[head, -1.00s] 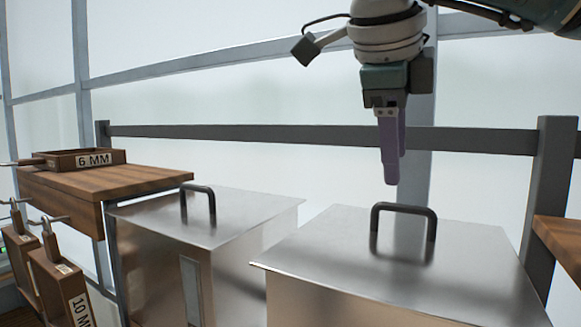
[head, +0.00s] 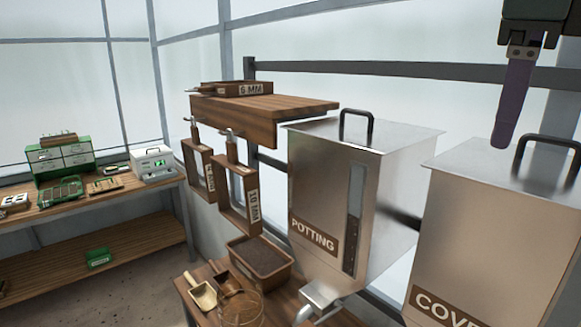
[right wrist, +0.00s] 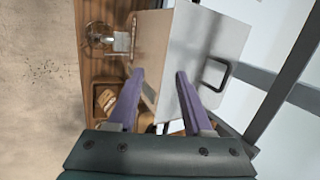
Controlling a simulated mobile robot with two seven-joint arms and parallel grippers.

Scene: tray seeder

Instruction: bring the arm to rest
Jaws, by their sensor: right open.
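My right gripper (head: 512,105) hangs at the upper right of the head view, its purple fingers pointing down in front of the bin whose label begins "COVE" (head: 470,250). In the right wrist view its two purple fingers (right wrist: 158,100) are spread apart with nothing between them. They show over a steel bin (right wrist: 205,45) with a dark handle, apart from it as far as I can tell. My left gripper is in neither view.
The steel POTTING bin (head: 325,185) stands in the middle beside a wooden shelf (head: 255,108) bearing a 6 MM sieve (head: 235,89). Below are a soil tray (head: 283,275) and a scoop (head: 204,298). A bench (head: 95,205) with green drawers (head: 62,158) is at left.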

